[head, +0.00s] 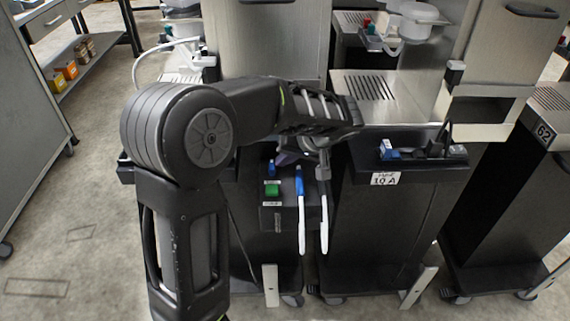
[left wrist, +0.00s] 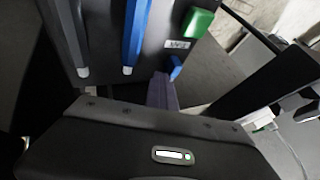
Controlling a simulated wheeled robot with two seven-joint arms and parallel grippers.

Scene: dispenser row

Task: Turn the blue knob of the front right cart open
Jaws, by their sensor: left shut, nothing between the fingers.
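A small blue knob (head: 271,167) sits above a green button (head: 272,188) on the dark front panel of a cart. In the left wrist view the blue knob (left wrist: 176,67) shows beside a white label, with the green button (left wrist: 197,22) nearby. My left gripper (head: 288,158) is shut and empty, just right of the knob in the head view. Its dark purple fingers (left wrist: 162,88) end close beside the knob; I cannot tell whether they touch. The wrist hides part of the panel. My right gripper is not in view.
Two hanging levers, one blue and white (head: 300,208) and one dark and white (head: 323,205), are close right of the knob in the head view. A cart labelled 10 A (head: 385,179) stands to the right. Open floor (head: 90,215) lies to the left.

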